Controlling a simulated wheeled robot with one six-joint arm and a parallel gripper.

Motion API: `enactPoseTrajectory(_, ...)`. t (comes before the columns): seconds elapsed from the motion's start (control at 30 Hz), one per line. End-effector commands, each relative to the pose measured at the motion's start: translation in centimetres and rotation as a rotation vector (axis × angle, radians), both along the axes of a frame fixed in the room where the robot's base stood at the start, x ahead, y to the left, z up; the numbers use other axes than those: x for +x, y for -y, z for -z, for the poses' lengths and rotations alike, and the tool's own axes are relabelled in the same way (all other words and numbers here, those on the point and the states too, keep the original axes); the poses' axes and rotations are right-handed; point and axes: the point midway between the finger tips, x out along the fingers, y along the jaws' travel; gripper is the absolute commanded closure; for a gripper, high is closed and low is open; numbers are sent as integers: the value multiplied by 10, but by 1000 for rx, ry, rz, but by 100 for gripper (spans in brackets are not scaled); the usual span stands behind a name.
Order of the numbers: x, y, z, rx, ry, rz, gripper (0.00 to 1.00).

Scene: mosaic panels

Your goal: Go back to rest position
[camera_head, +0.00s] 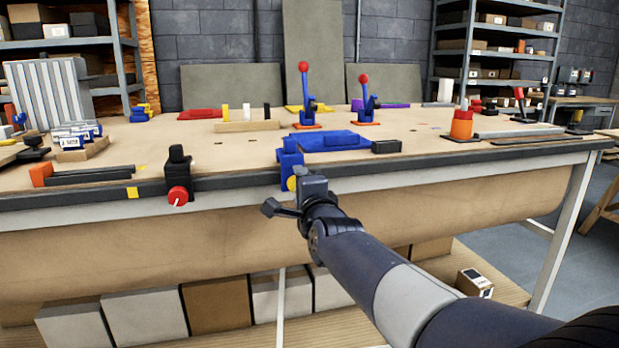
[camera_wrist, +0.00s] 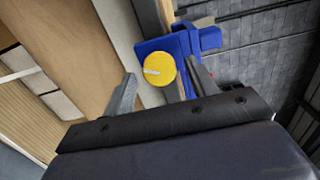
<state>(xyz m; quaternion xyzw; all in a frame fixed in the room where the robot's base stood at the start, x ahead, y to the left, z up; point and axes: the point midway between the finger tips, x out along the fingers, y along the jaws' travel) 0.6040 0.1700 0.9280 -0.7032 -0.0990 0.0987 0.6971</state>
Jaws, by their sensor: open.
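My gripper (camera_head: 284,198) is in front of the table's front edge, at the end of my arm, which reaches in from the lower right. In the wrist view my gripper (camera_wrist: 160,68) has its two fingers apart with nothing held between them. A round yellow knob (camera_wrist: 158,72) with a pale mark appears between the fingertips, on a blue fixture (camera_wrist: 205,38). In the head view the yellow knob (camera_head: 292,183) is partly hidden by my gripper. The blue fixture (camera_head: 290,160) is clamped at the table edge. I cannot tell the exact gap between fingers and knob.
The wooden table (camera_head: 225,175) spans the view. A black fixture with a red knob (camera_head: 178,195) sits at its edge to the left. Blue levers with red balls (camera_head: 304,68) stand further back. Boxes (camera_head: 145,315) lie below. Open floor (camera_head: 585,270) is at right.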

Motion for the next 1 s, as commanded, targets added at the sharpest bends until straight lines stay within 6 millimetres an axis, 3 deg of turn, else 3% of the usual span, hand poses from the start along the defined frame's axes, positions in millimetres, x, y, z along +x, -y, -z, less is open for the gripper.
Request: enactPoseTrajectory(1.0,-1,-1,-7,-715,204,-2,45)
